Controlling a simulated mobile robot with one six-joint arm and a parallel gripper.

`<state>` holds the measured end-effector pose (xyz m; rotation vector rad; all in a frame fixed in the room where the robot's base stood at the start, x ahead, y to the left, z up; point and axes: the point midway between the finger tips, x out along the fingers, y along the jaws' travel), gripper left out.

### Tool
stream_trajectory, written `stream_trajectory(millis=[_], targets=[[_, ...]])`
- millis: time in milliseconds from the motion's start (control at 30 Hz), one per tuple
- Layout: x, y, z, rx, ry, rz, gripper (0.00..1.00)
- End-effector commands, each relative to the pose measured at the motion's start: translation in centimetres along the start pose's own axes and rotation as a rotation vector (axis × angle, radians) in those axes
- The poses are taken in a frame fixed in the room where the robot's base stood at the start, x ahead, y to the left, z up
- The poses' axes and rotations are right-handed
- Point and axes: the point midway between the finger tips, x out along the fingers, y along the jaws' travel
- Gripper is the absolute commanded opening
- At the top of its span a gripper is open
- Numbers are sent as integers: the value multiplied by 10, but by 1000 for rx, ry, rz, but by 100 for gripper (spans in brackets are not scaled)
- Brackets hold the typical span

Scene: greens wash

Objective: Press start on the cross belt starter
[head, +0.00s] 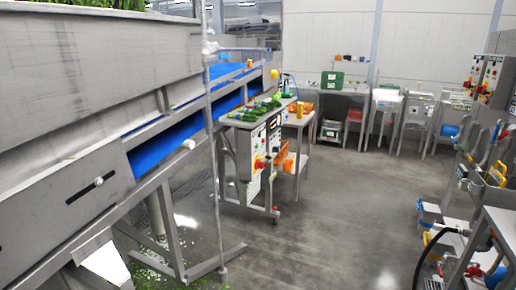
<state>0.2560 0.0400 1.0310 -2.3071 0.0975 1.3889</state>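A control panel (263,150) with a red knob on yellow and several small buttons and labels is fixed to the end of a steel stand in mid-view. More starter boxes (487,76) with red and yellow controls hang on the wall at the upper right. I cannot tell from their labels which one is the cross belt starter, and single start buttons are too small to make out. My gripper is not in view.
A large steel machine (90,80) and an inclined blue belt (185,142) fill the left. Steel tables (340,92) line the back wall. A rack (493,215) with a black hose stands at the right. The grey floor (330,215) between is clear.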

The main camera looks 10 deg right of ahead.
Motion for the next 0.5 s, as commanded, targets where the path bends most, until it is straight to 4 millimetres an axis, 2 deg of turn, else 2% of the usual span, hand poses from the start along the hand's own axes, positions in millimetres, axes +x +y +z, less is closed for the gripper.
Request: stream_trajectory(millis=[33, 200, 500], targets=[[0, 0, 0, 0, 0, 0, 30], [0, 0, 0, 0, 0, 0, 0], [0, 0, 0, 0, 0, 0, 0]])
